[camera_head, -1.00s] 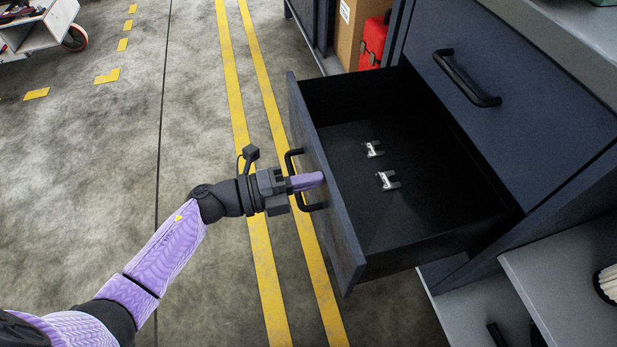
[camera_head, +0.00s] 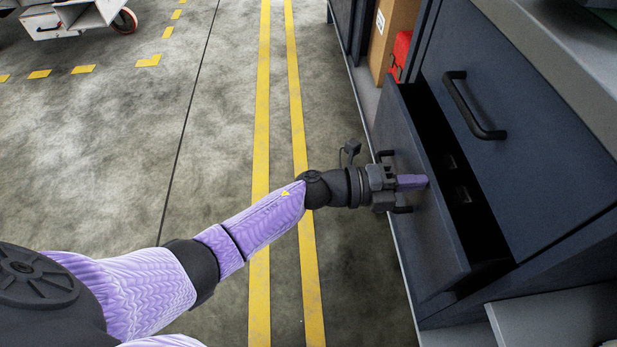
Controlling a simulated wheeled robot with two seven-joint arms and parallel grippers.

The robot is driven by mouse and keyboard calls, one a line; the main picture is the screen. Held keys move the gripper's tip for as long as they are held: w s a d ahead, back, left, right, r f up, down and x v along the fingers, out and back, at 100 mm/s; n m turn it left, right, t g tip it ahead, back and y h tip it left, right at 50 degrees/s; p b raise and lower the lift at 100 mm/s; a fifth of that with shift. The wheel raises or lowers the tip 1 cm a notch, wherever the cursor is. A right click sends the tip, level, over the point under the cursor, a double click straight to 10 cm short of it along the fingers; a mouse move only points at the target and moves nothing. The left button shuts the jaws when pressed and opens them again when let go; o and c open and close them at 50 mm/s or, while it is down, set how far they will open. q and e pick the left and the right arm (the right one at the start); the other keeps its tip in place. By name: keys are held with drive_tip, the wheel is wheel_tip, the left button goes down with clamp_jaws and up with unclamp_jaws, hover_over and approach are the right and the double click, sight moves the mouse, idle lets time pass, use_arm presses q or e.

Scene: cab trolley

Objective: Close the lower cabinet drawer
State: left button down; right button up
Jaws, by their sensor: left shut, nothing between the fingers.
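The lower cabinet drawer (camera_head: 425,215) is dark blue and stands partly open, with a narrow dark gap between its front and the cabinet. Its black handle (camera_head: 385,154) is on the front panel, partly hidden by my gripper. My left gripper (camera_head: 420,182) is shut and empty, its purple fingertips at the drawer front within the handle's span. Whether the tips press on the panel is hard to tell. Two small metal pieces (camera_head: 461,193) lie inside the drawer, mostly in shadow. My right gripper is not in view.
The upper drawer (camera_head: 515,130) with its black handle (camera_head: 474,106) is closed. A red case (camera_head: 401,52) and a cardboard box (camera_head: 388,35) stand on a shelf behind. A white trolley (camera_head: 75,17) is far left. The floor left of the cabinet is clear.

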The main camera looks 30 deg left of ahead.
sight(436, 179)
use_arm(q)
drive_tip(key=shift+b+x, duration=0.3)
drive_tip(key=shift+x, duration=1.6)
